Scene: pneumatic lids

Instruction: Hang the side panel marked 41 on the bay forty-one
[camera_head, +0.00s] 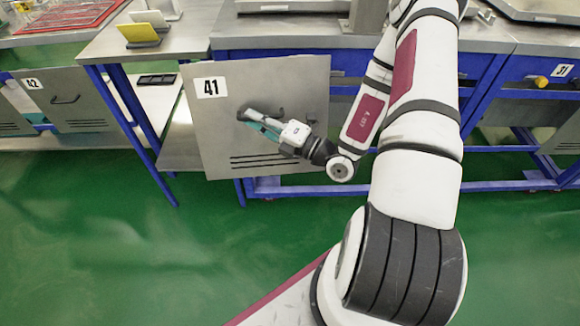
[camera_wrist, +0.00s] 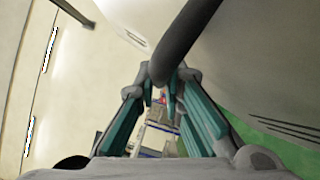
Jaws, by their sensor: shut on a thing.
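The side panel marked 41 (camera_head: 290,92) is a grey metal plate with a white number label, a dark handle and several slots near its bottom. It hangs roughly upright in front of the blue-framed bench, a little tilted. My gripper (camera_head: 247,117) is shut on the panel's handle. In the wrist view, the dark handle bar (camera_wrist: 186,38) passes between the teal fingers of my gripper (camera_wrist: 160,92). Bay forty-one seems to be the blue-framed bay (camera_head: 345,62) behind the panel, mostly hidden by it and my arm. I cannot tell whether the panel touches the frame.
A panel marked 42 (camera_head: 66,98) stands at the left. A side table (camera_head: 110,45) bears a yellow plate (camera_head: 139,33). The green floor (camera_head: 120,250) in front is clear.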

